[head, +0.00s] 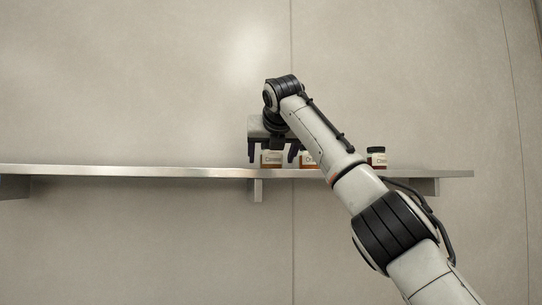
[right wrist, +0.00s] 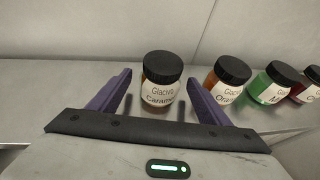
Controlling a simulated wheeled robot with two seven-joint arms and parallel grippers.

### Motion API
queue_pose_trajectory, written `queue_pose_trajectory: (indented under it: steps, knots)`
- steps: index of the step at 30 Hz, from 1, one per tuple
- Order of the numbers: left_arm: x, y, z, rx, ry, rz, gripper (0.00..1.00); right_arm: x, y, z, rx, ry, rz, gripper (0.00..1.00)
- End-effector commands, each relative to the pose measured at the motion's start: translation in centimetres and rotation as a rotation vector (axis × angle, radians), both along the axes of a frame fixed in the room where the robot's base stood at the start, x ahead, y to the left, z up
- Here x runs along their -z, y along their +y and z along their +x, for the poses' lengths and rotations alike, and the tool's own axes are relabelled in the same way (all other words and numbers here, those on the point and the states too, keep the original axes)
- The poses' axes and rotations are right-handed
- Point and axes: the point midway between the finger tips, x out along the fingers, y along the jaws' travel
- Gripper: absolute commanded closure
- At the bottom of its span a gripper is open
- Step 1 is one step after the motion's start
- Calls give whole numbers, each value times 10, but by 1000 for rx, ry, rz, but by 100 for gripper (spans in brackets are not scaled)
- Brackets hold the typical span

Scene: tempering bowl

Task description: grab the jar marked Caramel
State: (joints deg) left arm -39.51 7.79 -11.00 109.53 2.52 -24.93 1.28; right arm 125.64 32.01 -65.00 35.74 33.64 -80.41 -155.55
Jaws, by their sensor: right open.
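The jar marked Caramel (right wrist: 161,84) has a black lid, a white label and brown contents. It stands upright on the metal shelf, and it also shows in the head view (head: 271,159). My right gripper (head: 271,158) is open, with one purple finger on each side of this jar. In the right wrist view the fingers (right wrist: 160,95) stand apart from the jar, with a gap on both sides. My left gripper is in neither view.
Right of it stand an orange jar (right wrist: 226,80), a green jar (right wrist: 270,88) and a dark red jar (right wrist: 309,86). In the head view my right arm partly hides this row. The metal shelf (head: 130,171) is bare on the left.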

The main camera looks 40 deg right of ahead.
Motion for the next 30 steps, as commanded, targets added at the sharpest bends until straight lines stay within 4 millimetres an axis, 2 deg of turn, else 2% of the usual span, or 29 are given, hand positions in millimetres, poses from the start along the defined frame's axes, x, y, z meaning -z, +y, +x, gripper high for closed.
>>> queue_pose_trajectory:
  steps: [5,14,30]
  knots:
    - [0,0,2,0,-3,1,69,0,0,0,0,0,0,31]
    - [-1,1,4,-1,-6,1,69,0,0,0,0,0,0,81]
    - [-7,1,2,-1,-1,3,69,-9,6,2,-7,-1,-2,82]
